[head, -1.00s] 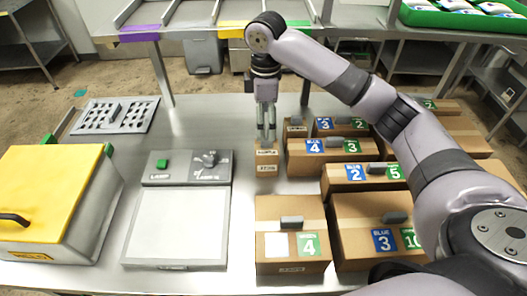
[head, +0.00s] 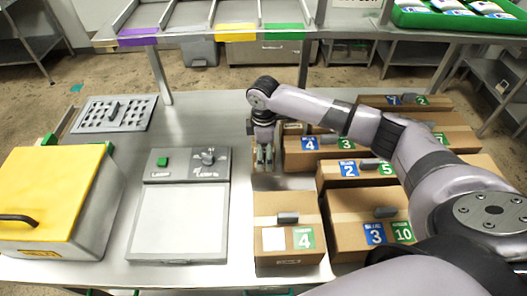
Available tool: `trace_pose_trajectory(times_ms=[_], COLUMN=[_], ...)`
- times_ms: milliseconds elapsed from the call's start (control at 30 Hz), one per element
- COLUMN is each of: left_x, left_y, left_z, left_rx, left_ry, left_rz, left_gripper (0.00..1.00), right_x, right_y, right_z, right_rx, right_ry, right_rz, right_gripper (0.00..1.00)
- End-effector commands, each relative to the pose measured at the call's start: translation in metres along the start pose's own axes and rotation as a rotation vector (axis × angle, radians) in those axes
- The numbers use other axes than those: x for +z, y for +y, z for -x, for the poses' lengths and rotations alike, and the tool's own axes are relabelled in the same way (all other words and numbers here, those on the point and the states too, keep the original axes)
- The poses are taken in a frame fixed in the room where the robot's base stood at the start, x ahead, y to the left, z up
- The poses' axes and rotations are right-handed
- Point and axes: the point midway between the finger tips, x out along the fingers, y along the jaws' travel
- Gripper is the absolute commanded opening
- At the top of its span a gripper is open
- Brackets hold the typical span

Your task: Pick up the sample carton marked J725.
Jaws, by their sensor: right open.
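My right gripper (head: 264,160) points down at the left end of the carton rows, just right of the lamp panel. It is open, with its fingers low at the spot where a small brown carton with a pale label showed a second ago. That small carton is now almost wholly hidden by the gripper and wrist, and its marking cannot be read. I cannot tell whether the fingers touch it. My left gripper is not in view.
Larger cartons with blue and green number labels stand close by on the right, among them a front carton (head: 288,215) and one marked 3 and 10 (head: 362,215). A light box (head: 180,215), a yellow-lidded box (head: 50,190) and a perforated tray (head: 115,114) are on the left.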

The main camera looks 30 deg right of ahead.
Motion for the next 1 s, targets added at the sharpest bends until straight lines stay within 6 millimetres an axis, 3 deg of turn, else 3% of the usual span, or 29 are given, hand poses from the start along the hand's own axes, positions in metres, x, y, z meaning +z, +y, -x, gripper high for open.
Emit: trace_pose_trajectory(times_ms=[233, 1000], left_x=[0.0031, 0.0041], left_y=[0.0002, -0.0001], left_z=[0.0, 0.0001], left_rx=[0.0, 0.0], left_ry=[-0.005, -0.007], left_rz=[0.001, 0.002], left_gripper=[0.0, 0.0], right_x=[-0.0004, -0.0004], right_y=[-0.0001, 0.0], right_z=[-0.0022, -0.0017], right_rx=[0.001, 0.001], right_ry=[0.001, 0.0], right_rz=[0.001, 0.0], right_gripper=[0.8, 0.29])
